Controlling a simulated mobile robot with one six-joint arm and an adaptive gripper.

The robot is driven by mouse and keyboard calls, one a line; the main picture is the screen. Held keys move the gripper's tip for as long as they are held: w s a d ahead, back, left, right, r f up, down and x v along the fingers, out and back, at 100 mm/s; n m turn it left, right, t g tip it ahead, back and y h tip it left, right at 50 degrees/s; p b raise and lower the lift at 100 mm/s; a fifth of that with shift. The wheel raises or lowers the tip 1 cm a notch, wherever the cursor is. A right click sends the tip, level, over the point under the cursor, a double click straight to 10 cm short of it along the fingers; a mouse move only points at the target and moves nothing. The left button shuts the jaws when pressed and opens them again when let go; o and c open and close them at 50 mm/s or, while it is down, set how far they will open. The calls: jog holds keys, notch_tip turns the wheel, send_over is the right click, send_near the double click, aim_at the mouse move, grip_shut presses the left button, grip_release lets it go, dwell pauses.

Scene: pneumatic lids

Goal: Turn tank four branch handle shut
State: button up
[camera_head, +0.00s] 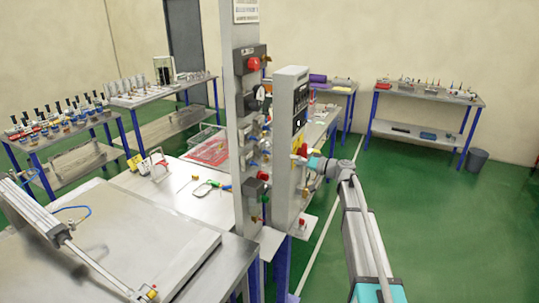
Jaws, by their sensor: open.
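A tall grey panel (240,130) stands upright at the middle, with red and dark fittings along its edge. Several small valve handles and fittings (266,142) sit low between it and a shorter grey column (284,170). They are too small to tell which is the tank four branch handle or how it is turned. My arm comes from the lower right, and my gripper (307,171) is at the right side of the shorter column, near a red and yellow fitting (302,150). My gripper is open; its fingertips are small and partly hidden, and I cannot tell whether they touch anything.
A metal bench (215,265) with a large flat lid (110,245) and a cylinder (45,220) fills the lower left. Other benches with small parts stand along the back and left. A grey bin (477,160) is at right. Green floor is clear at right.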

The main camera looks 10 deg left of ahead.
aim_at(264, 153)
jog(key=x, duration=1.1)
jog(key=shift+w+a, duration=0.15)
jog(key=shift+a, duration=0.25)
